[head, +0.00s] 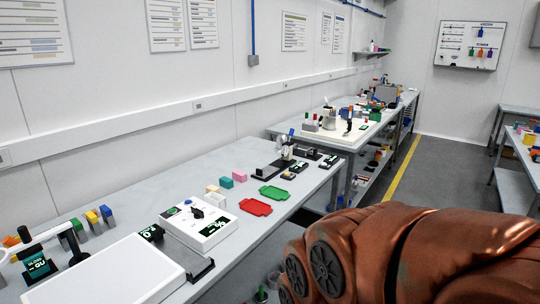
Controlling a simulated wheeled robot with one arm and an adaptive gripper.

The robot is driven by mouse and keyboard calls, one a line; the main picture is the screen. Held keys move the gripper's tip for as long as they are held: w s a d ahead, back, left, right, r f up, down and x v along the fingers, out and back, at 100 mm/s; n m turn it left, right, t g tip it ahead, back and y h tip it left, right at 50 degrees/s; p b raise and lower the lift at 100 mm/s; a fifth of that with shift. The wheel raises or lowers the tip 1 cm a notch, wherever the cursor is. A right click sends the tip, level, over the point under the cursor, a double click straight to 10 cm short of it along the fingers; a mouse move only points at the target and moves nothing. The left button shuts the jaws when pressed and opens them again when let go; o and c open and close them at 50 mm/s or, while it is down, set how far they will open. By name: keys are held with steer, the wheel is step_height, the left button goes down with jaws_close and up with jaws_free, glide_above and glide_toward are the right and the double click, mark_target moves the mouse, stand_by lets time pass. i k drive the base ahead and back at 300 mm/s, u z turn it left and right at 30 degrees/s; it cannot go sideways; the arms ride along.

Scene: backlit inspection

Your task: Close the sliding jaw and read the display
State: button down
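Several small instruments with dark displays stand on the near bench. A white box with a dark display (212,229) is at the middle of the bench, its small text not readable. A dark display with pale green text (38,267) is at the lower left. A dark device with a flat base and an upright part (279,167) stands near the bench's far end, with a small display (289,175) beside it. I cannot tell which part is the sliding jaw, or whether it is open. My gripper is not in view.
A cluttered second bench stands beyond. The floor (425,170) right of the benches is open, with a yellow line.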

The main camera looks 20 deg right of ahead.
mark_target(309, 152)
steer(key=z, duration=0.45)
steer(key=i, duration=0.3)
steer(key=z, duration=1.05)
steer(key=i, duration=1.7)
steer(key=u, duration=0.9)
steer(key=i, duration=0.45)
steer(key=u, duration=0.6)
